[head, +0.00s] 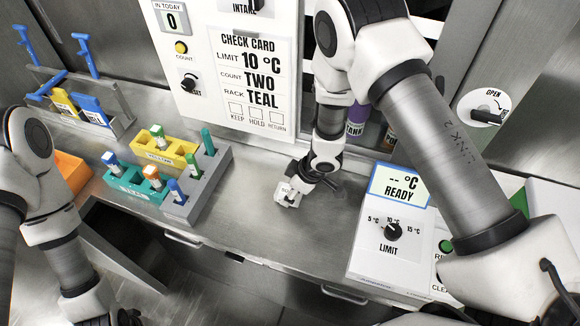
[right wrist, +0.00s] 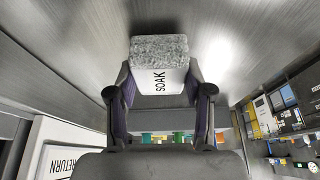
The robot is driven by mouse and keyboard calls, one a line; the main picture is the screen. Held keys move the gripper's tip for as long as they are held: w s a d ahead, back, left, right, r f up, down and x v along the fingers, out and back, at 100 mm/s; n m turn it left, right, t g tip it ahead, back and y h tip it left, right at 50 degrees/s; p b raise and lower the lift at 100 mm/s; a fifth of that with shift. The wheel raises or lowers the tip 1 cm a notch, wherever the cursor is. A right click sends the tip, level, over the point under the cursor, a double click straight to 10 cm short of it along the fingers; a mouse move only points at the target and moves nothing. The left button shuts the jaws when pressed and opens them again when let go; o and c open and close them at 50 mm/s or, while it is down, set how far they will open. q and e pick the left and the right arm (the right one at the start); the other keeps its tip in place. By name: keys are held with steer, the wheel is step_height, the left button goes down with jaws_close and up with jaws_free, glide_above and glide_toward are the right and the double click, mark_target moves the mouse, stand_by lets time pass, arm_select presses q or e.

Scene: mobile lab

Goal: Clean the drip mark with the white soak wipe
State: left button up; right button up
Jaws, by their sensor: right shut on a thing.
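My right gripper (head: 297,184) is low over the steel counter, right of the tube racks. It is shut on the white soak wipe (head: 286,196), a small block at the fingertips. In the right wrist view the wipe (right wrist: 160,80) sits between both fingers, with the word SOAK on its white body and a grey speckled pad at its far end. I cannot tell whether the pad touches the counter. I cannot clearly make out the drip mark; the counter by the gripper is partly hidden and shaded.
A limit device (head: 390,240) reading READY stands to the right. The check card panel (head: 250,85) rises behind. Counter in front of the gripper is clear.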

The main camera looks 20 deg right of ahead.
steer(key=r, duration=0.1)
steer(key=r+p, duration=0.2)
steer(key=r, duration=0.1)
steer(key=shift+s+a, duration=0.15)
steer(key=shift+s, duration=0.1)
step_height(320, 180, up, 2)
steer(key=shift+w+p, duration=0.15)
steer(key=shift+p, duration=0.85)
steer(key=shift+r+p, duration=0.3)
steer(key=shift+r, duration=0.4)
steer(key=shift+f, duration=0.1)
